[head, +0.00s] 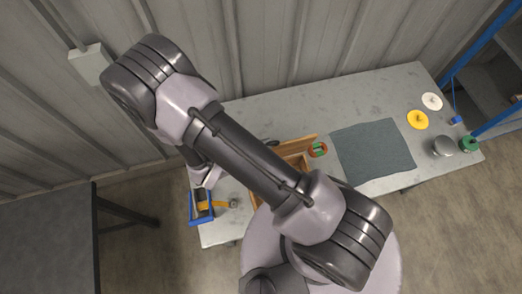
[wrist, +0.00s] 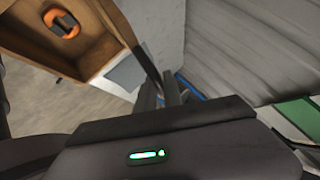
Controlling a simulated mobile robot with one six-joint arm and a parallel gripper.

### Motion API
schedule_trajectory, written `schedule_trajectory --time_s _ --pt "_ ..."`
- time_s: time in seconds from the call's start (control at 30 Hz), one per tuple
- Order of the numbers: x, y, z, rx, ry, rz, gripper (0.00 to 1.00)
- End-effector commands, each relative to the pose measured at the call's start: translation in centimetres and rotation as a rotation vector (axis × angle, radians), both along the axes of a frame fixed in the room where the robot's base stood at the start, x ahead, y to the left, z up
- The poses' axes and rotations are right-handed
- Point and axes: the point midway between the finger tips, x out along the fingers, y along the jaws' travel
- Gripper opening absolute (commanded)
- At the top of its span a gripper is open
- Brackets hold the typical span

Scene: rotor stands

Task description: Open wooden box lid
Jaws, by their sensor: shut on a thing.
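The wooden box (head: 293,161) stands on the grey table, mostly hidden behind my arm in the head view. A light wooden panel, which looks like its lid (head: 298,144), is raised along the box's far side. The wrist view looks into the open box (wrist: 98,48) at upper left, where an orange and black object (wrist: 62,22) lies inside. My gripper (wrist: 172,88) shows in the wrist view as dark fingers beyond the housing. It is shut on the lid, though the contact itself is hard to see.
Yellow (head: 418,120) and white (head: 432,101) discs and cylinders are at the far right. A blue holder (head: 202,207) stands at front left.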

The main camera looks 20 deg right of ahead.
Motion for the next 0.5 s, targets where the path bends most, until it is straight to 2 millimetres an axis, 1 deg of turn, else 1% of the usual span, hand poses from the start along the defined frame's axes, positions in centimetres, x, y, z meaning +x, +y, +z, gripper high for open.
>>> schedule_trajectory --time_s 0.03,0.2,0.33,0.5 --pt "0.6 0.0 0.2 0.002 -0.002 0.000 0.00" --pt "2.2 -0.2 0.4 0.002 -0.001 0.003 0.00" --pt "3.0 -0.2 0.4 0.002 -0.001 0.003 0.00" --pt "3.5 -0.2 0.3 0.000 -0.001 0.003 0.00"
